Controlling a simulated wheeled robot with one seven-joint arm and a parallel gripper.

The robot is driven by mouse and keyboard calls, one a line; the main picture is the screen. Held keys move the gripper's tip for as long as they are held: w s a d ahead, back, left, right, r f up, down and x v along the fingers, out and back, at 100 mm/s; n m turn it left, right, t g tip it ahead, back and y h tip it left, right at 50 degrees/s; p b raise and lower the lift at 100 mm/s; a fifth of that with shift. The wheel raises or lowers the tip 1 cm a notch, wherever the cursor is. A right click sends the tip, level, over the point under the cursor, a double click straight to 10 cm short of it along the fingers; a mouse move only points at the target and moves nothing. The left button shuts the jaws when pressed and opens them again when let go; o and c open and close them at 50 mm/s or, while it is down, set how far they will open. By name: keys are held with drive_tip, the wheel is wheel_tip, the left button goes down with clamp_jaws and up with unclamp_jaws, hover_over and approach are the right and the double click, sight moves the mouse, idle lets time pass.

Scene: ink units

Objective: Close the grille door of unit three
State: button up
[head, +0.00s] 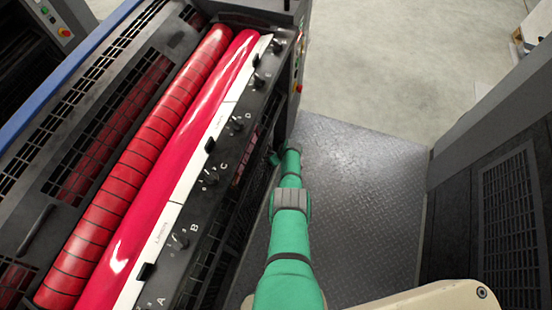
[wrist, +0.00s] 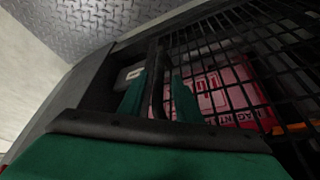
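The grille door (wrist: 225,50) is a dark mesh panel filling the right of the wrist view, with a red labelled thing visible behind the mesh. A dark upright handle bar (wrist: 157,75) stands at its left side. My gripper (wrist: 159,88) has its green fingers on both sides of this bar, close against it, and looks shut on it. In the head view my gripper (head: 276,157) is low at the unit's side, below the knob panel. The door's angle is hard to tell, as the knob panel and my arm hide much of it.
The ink unit (head: 165,150) with red rollers and a lettered knob panel (head: 212,178) stands at left. A grey tread-plate floor (head: 350,190) is clear to the right of my arm. Another dark unit with a grille (head: 510,220) stands at the right.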

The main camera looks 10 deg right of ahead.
drive_tip(key=shift+d+r, duration=0.1)
drive_tip(key=shift+r, duration=0.05)
drive_tip(key=v, duration=1)
drive_tip(key=shift+s+r, duration=0.15)
drive_tip(key=shift+r, duration=0.1)
idle(0.4)
drive_tip(key=shift+c, duration=0.3)
